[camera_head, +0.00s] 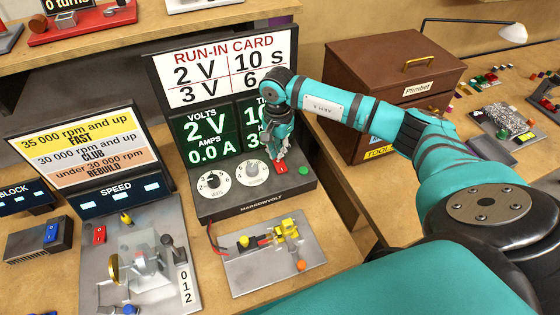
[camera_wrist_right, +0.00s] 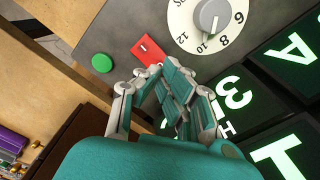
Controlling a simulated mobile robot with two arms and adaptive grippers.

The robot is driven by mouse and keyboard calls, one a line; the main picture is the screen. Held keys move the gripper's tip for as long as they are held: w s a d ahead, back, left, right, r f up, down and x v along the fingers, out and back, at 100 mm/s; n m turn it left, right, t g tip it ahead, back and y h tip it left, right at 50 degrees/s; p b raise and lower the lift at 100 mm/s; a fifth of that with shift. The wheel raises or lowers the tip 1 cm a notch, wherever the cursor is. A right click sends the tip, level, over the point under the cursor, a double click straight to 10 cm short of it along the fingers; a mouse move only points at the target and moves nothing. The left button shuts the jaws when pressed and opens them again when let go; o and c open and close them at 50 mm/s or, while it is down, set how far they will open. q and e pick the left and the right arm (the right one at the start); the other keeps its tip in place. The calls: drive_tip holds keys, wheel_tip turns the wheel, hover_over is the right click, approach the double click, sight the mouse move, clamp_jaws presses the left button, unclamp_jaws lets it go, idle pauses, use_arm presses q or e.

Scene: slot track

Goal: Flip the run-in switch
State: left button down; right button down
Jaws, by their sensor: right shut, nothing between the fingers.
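The run-in unit (camera_head: 240,206) is a dark box with a RUN-IN CARD board above it and lit green readouts showing 2 V and 0.0 A. A red switch (camera_head: 281,169) sits on its sloped front panel, right of two white dials. The switch also shows in the right wrist view (camera_wrist_right: 146,47), just beyond the fingertips. My right gripper (camera_head: 279,156) is shut and empty, pointing down close over the switch. I cannot tell whether the fingers touch it. The arm and gripper hide part of the time readout. My left gripper is out of view.
A green button (camera_head: 303,171) lies right of the switch, and a white dial (camera_head: 251,172) lies left of it. A metal plate (camera_head: 275,262) with a small yellow motor is in front. A brown toolbox (camera_head: 385,75) stands behind my right arm.

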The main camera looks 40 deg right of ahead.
sight(278, 161)
drive_tip(key=shift+f+b, duration=1.05)
drive_tip(key=shift+f, duration=0.15)
idle(0.5)
drive_tip(key=shift+r+p, duration=1.8)
drive_tip(key=shift+r, duration=1.75)
drive_tip(key=shift+s+f, duration=0.1)
